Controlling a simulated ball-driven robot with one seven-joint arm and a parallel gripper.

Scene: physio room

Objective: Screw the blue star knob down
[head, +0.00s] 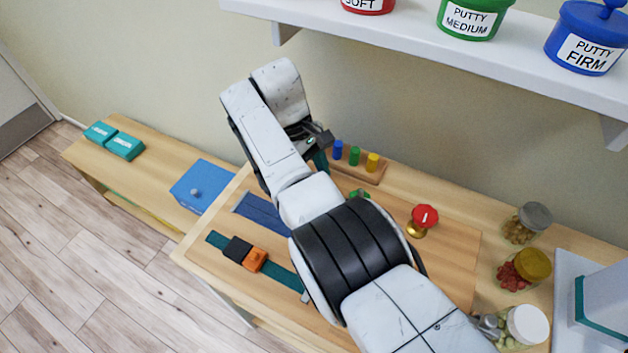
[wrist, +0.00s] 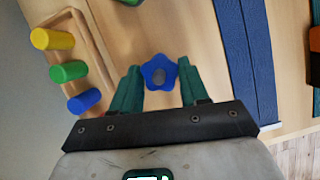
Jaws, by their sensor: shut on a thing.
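The blue star knob (wrist: 159,72) shows in the wrist view, seen from above, with a grey centre. It sits between the two teal fingers of my gripper (wrist: 160,88), which is shut on it. In the head view my gripper (head: 321,162) reaches down at the back of the wooden board (head: 455,260). There my arm hides the knob, and how far it is screwed down cannot be told.
A rack with blue, green and yellow pegs (head: 372,162) stands close beside my gripper. A red knob (head: 425,216) on a brass base and several jars (head: 527,222) are to the right. A blue box (head: 200,187) is left. A shelf with putty tubs (head: 475,20) hangs above.

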